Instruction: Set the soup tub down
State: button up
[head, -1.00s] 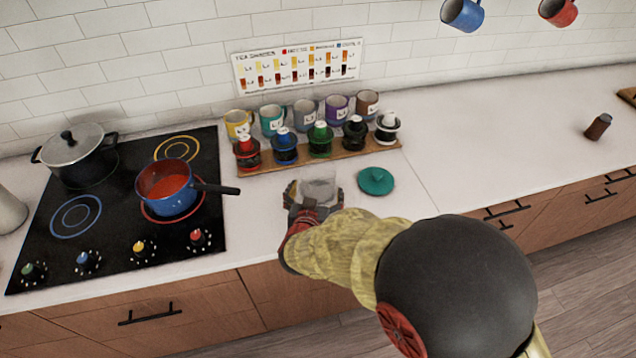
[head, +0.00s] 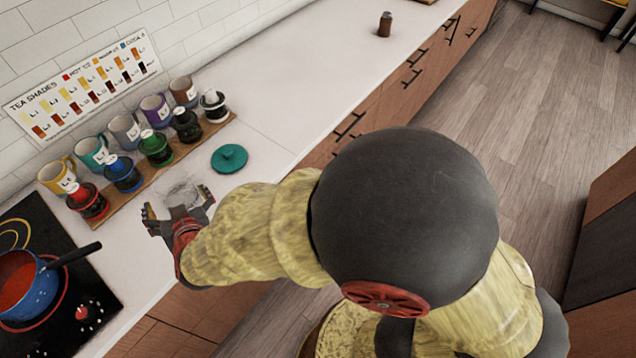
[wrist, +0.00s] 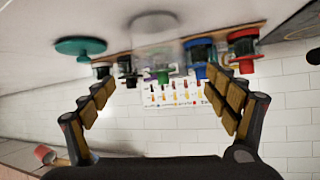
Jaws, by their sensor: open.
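A clear, see-through tub (head: 184,189), apparently the soup tub, is on the pale counter just at my gripper's fingertips. It is faint against the counter, and its contents cannot be made out. In the wrist view, which is upside down, its blurred clear shape (wrist: 156,24) lies ahead, between the lines of the two fingers. My gripper (head: 178,207) is open, its fingers (wrist: 160,82) spread wide with nothing clamped. A teal lid (head: 229,158) lies on the counter to the right of the tub and also shows in the wrist view (wrist: 80,46).
A wooden rack (head: 165,172) of coloured-lid jars stands behind the tub, with several mugs behind it. A blue pot of red soup (head: 30,285) is on the stove at left, its handle pointing toward my gripper. The counter (head: 290,95) beyond the lid is mostly clear.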

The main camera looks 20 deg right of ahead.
jog(key=s+d+r+g+y, duration=0.1)
jog(key=d+r+g+y, duration=0.15)
jog(key=d+r, duration=0.95)
jog(key=s+d+r+m+g+h, duration=0.1)
jog(key=s+d+g+h, duration=0.1)
jog(key=s+d, duration=0.7)
jog(key=s+d+r+g+h, duration=0.1)
jog(key=s+d+h, duration=0.3)
jog(key=s+d, duration=0.5)
jog(key=d+g, duration=0.1)
jog(key=d, duration=0.4)
jog(key=shift+s+d+r+m, duration=0.15)
jog(key=shift+s+d+m, duration=0.05)
jog(key=shift+s+m, duration=0.2)
jog(key=shift+c, duration=0.7)
